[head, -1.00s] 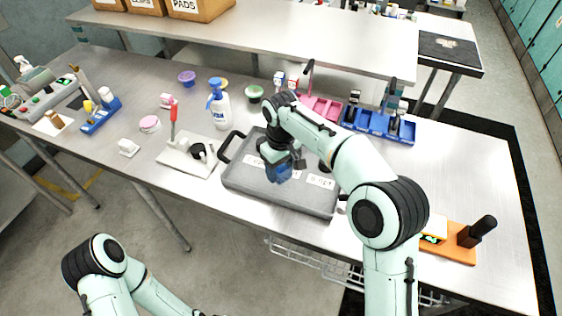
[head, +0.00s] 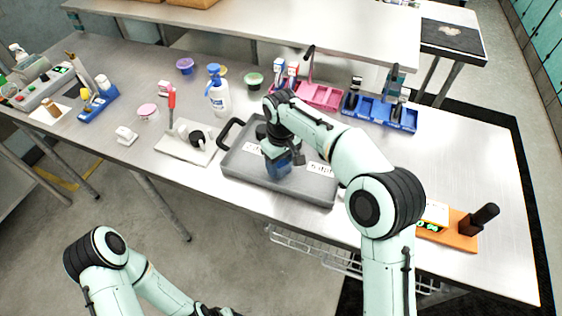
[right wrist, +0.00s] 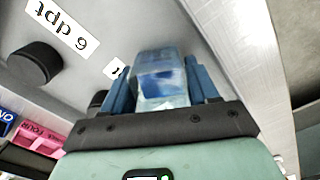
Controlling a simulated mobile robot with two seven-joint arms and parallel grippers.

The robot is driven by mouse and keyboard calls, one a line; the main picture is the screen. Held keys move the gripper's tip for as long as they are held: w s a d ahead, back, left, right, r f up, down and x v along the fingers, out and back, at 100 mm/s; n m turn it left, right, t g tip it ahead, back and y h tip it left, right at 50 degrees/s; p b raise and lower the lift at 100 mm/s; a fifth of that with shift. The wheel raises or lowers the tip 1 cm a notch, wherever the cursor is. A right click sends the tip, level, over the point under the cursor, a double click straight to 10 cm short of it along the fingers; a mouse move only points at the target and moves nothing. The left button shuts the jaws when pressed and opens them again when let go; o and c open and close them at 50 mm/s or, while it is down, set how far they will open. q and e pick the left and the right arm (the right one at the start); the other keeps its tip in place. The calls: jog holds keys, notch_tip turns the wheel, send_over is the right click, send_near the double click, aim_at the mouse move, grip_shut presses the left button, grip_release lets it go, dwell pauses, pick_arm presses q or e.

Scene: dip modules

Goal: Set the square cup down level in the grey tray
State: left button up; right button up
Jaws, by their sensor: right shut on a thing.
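The grey tray (head: 240,168) lies on the steel table, with white labels inside it. My right gripper (head: 280,153) is over the tray and shut on the blue, see-through square cup (head: 278,168). In the right wrist view the cup (right wrist: 160,78) sits between the two blue fingers. The cup looks close to upright in the head view. Whether its base touches the tray floor cannot be told. My left gripper (head: 215,311) barely shows at the bottom edge, away from the table, and its fingers are not clear.
Left of the tray is a white board (head: 180,148) with a black round item and a red-handled tool. Pink (head: 318,97) and blue (head: 372,110) racks are behind right. An orange board (head: 462,238) lies at right.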

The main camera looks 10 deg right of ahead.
pick_arm(q)
jog(key=shift+s+f, duration=0.1)
jog(key=shift+f, duration=0.1)
pick_arm(e)
jog(key=shift+f, duration=0.55)
jog(key=o, duration=1.1)
pick_arm(q)
jog(key=w+r+p, duration=0.1)
jog(key=r, duration=0.1)
jog(key=w+r+p, duration=0.2)
pick_arm(e)
notch_tip(320, 180, up, 13)
jog(key=shift+r, duration=0.2)
